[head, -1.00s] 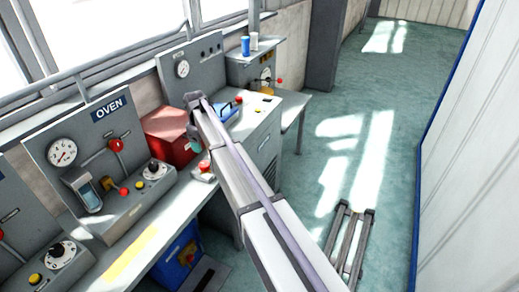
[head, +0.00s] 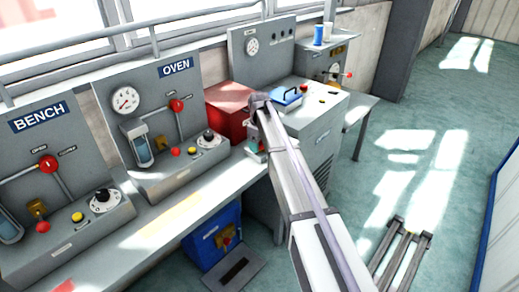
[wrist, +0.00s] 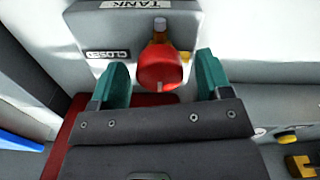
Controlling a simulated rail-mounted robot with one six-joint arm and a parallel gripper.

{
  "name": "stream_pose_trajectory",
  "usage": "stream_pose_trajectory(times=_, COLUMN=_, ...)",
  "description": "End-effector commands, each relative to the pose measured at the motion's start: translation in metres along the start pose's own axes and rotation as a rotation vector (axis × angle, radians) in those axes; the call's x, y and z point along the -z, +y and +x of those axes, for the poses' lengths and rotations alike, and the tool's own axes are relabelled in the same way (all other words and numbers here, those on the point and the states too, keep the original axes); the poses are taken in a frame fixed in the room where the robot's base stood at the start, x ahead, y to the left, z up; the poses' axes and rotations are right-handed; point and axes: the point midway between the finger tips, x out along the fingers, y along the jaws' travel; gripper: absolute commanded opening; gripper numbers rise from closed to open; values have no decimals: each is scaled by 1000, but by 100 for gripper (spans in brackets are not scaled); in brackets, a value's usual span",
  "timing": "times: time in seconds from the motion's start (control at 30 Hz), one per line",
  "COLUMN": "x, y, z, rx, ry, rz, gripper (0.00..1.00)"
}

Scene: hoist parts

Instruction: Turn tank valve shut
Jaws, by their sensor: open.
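In the wrist view, a grey plate labelled TANK (wrist: 138,4) carries a red ball-shaped valve handle (wrist: 160,68) on a short orange stem. A CLOSED label (wrist: 107,54) is on the left of the stem. My gripper (wrist: 160,82) is open, with one teal finger on each side of the red handle. I cannot tell whether either finger touches it. In the head view my gripper (head: 256,150) is small and partly hidden by my arm, beside the red box. The tank valve cannot be made out there.
The red box (head: 226,108) and a blue case (head: 287,97) lie close to my gripper. The OVEN panel (head: 150,100) and BENCH panel (head: 50,165) stand to the left along the bench. A blue bin (head: 215,240) is below. Open floor (head: 390,170) lies to the right.

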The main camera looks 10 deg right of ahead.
Motion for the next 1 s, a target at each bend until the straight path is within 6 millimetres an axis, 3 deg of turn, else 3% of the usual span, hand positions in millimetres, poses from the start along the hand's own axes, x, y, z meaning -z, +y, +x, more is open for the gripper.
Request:
stream_pose_trajectory(times=0.13, x=0, y=0, z=-2, rx=0, ry=0, rz=0, gripper=71)
stream_pose_trajectory(times=0.63, x=0, y=0, z=-2, rx=0, ry=0, rz=0, gripper=23)
stream_pose_trajectory(times=1.0, x=0, y=0, z=-2, rx=0, ry=0, rz=52, gripper=22)
